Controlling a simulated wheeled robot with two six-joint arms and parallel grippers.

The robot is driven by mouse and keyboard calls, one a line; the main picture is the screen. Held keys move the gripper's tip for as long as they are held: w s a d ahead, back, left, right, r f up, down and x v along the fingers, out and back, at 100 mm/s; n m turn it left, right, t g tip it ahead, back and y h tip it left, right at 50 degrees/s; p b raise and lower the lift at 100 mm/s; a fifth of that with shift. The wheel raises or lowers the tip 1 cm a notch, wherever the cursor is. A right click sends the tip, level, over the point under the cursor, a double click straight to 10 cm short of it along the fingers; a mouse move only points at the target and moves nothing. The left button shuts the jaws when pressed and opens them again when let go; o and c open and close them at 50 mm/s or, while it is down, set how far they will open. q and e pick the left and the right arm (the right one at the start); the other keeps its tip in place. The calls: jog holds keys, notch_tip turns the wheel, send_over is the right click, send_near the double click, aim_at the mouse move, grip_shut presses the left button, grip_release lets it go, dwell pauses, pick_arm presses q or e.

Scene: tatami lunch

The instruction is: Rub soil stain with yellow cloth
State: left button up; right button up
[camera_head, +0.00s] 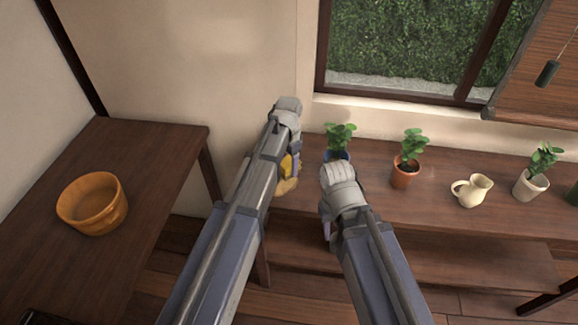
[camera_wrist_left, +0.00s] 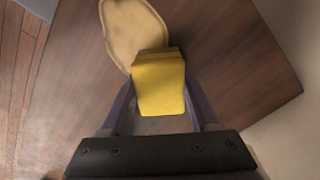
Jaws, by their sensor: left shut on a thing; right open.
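The yellow cloth (camera_wrist_left: 160,82) is a small folded block held between the fingers of my left gripper (camera_wrist_left: 160,110). In the head view the cloth (camera_head: 286,164) shows partly beside my left gripper (camera_head: 291,166), at the left end of the window-side table. The soil stain (camera_wrist_left: 132,30) is a tan, rounded patch on the dark wood. The cloth overlaps its near edge in the left wrist view; whether they touch is unclear. In the head view the stain (camera_head: 286,187) shows just below the cloth, partly hidden by my left arm. My right gripper (camera_head: 326,212) is open, to the right.
A blue-potted plant (camera_head: 340,138), a terracotta-potted plant (camera_head: 405,172), a cream jug (camera_head: 471,190) and a white-potted plant (camera_head: 531,184) stand along the window-side table (camera_head: 440,215). An orange bowl (camera_head: 93,205) sits on the left table (camera_head: 150,150).

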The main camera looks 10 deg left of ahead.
pick_arm(q)
jog(key=shift+a+f, duration=0.1)
jog(key=shift+a, duration=0.55)
jog(key=shift+s, duration=0.15)
jog(key=shift+s, duration=1.7)
jog(key=shift+s, duration=0.1)
